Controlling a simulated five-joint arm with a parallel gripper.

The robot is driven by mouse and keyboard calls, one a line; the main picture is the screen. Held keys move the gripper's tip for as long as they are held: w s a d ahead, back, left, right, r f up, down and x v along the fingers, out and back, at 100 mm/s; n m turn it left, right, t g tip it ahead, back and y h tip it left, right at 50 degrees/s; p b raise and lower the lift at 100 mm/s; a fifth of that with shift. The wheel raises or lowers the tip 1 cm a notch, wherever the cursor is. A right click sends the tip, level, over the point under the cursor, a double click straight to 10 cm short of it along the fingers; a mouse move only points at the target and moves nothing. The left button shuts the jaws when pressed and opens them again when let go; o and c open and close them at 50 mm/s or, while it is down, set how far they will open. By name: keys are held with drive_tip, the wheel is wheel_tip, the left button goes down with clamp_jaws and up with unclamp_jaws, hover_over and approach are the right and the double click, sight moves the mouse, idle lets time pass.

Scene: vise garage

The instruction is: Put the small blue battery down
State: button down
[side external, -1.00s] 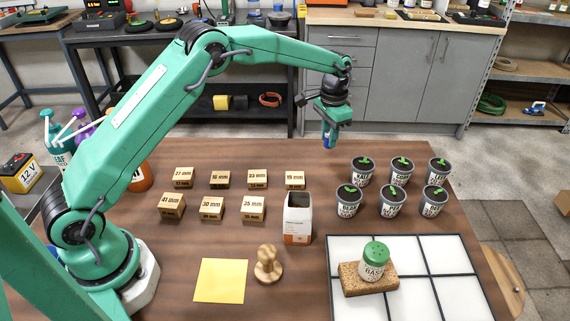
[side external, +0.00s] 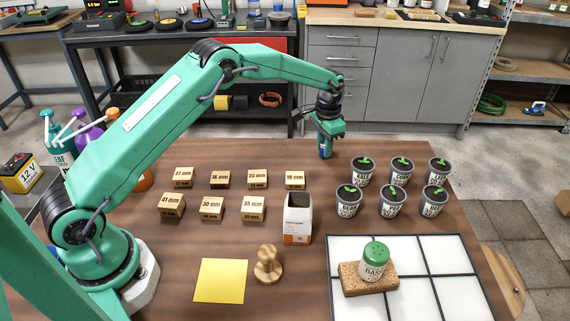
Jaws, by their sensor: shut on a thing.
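The small blue battery (side external: 325,153) is upright between the jaws of my gripper (side external: 325,146), near the back edge of the wooden table (side external: 240,277). My gripper points down and is shut on the battery. Only the lower part of the battery shows below the jaws. It is low over the tabletop, left of the potted seedlings; I cannot tell whether it touches the wood.
Potted seedlings (side external: 348,202) stand in two rows to the right. Wooden size blocks (side external: 254,212) and an open white carton (side external: 297,222) are to the left and front. A tiled panel (side external: 450,256) holds a cork block (side external: 355,284) with a green-lidded shaker (side external: 374,266).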

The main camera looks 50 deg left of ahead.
drive_tip(key=shift+f, duration=0.1)
drive_tip(key=c, duration=1.2)
unclamp_jaws()
wheel_tip(320, 180, up, 12)
idle(0.4)
